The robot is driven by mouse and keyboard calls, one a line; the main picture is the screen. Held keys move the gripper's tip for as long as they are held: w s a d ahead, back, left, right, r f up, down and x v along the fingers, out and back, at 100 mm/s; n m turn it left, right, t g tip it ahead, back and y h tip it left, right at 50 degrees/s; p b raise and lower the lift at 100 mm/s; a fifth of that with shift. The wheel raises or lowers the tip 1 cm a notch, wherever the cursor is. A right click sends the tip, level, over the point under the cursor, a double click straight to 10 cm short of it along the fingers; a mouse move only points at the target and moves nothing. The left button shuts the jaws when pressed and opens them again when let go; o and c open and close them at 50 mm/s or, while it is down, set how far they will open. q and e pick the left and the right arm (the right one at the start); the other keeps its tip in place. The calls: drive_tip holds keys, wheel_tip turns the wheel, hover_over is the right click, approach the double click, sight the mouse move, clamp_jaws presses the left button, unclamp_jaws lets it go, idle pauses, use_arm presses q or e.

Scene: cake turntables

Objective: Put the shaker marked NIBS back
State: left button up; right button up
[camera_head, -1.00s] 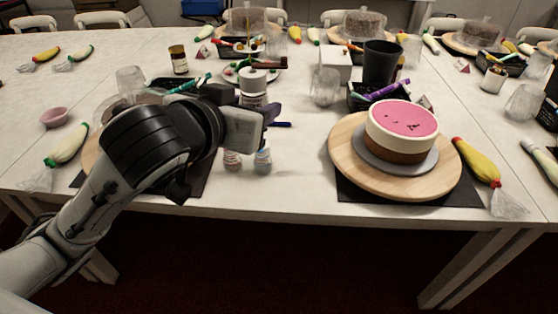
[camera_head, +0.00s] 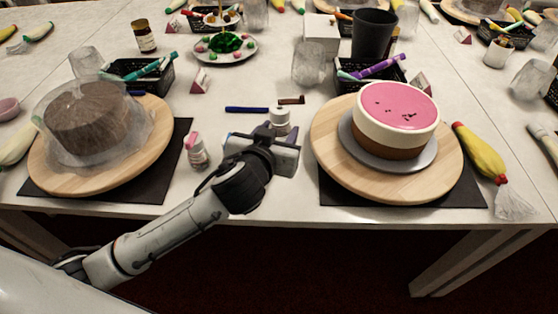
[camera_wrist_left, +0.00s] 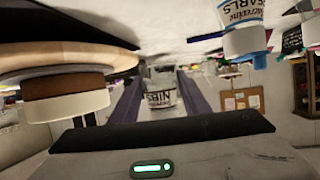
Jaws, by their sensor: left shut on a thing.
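My left gripper (camera_head: 278,138) is shut on the shaker marked NIBS (camera_head: 281,118), a small clear shaker with a white cap. In the left wrist view, the NIBS shaker (camera_wrist_left: 162,98) sits between the two fingers, its label inverted like the whole picture, so it is upright. Its base is hidden in the head view, so I cannot tell whether it touches the table. A pink-capped shaker (camera_head: 197,151) stands left of my gripper. A shaker marked PEARLS with a blue cap (camera_wrist_left: 244,40) shows in the left wrist view; my arm mostly hides it in the head view.
A pink-topped cake (camera_head: 398,112) on a wooden turntable (camera_head: 328,150) stands close right of my gripper. A covered brown cake (camera_head: 86,112) on another turntable (camera_head: 150,135) is at left. A blue pen (camera_head: 246,109) and a small brown item (camera_head: 291,100) lie behind the gripper.

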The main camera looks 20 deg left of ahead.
use_arm(q)
wheel_tip(320, 180, down, 8)
drive_tip(key=shift+r+b, duration=0.1)
drive_tip(key=shift+b, duration=0.4)
drive_tip(key=o, duration=1.2)
drive_tip(key=shift+f, duration=0.25)
drive_tip(key=shift+r, duration=0.1)
drive_tip(key=shift+s+r, duration=0.15)
drive_tip(key=shift+s, duration=0.05)
drive_tip(key=v, duration=1.1)
drive_tip(key=shift+s+r, duration=0.2)
drive_tip(key=shift+s, duration=0.05)
